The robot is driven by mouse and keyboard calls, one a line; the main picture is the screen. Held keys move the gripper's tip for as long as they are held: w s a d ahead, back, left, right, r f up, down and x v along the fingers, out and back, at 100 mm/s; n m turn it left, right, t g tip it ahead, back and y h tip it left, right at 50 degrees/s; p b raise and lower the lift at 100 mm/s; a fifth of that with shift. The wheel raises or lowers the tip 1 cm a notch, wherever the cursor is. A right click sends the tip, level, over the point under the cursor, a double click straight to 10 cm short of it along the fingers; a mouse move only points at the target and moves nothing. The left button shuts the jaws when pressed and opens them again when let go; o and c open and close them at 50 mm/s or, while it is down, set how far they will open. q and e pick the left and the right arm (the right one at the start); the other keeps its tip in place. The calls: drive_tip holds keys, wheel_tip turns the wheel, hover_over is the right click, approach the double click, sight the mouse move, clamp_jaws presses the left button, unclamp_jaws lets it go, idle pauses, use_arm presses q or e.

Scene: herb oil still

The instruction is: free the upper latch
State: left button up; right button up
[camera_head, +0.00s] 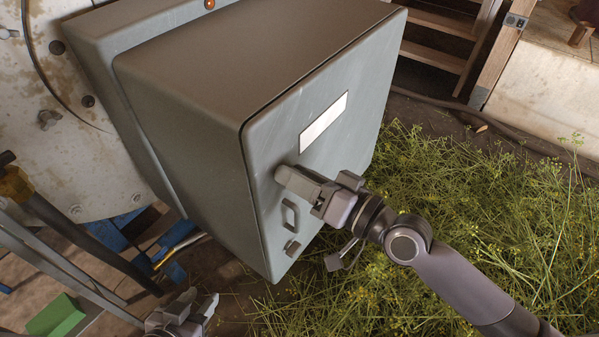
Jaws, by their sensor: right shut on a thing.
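A grey metal cabinet (215,75) fills the middle of the view, its door (345,160) shut and facing right. The door has a blank white label (324,122), a handle (290,215) and a small lower latch (292,249). My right gripper (288,178) reaches in from the right and is shut against the door above the handle, at the upper latch's place. Its fingers hide the latch, so I cannot see how it is turned. My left gripper (199,304) is at the bottom edge, below the cabinet, with its fingers apart and empty.
A stained pale tank (60,110) stands at the left. Cut yellow-green herbs (460,200) cover the ground at the right. Wooden steps (440,25) and a pale block (550,80) are behind. Rails and a green block (55,315) lie at lower left.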

drive_tip(key=m, duration=0.5)
drive_tip(key=shift+m+p, duration=0.3)
drive_tip(key=shift+p, duration=0.1)
drive_tip(key=m+p, duration=0.1)
drive_tip(key=m, duration=0.3)
drive_tip(key=shift+m, duration=0.4)
drive_tip(key=o, duration=1.1)
drive_tip(key=shift+c, duration=0.2)
drive_tip(key=b+v, duration=0.2)
drive_tip(key=v, duration=0.5)
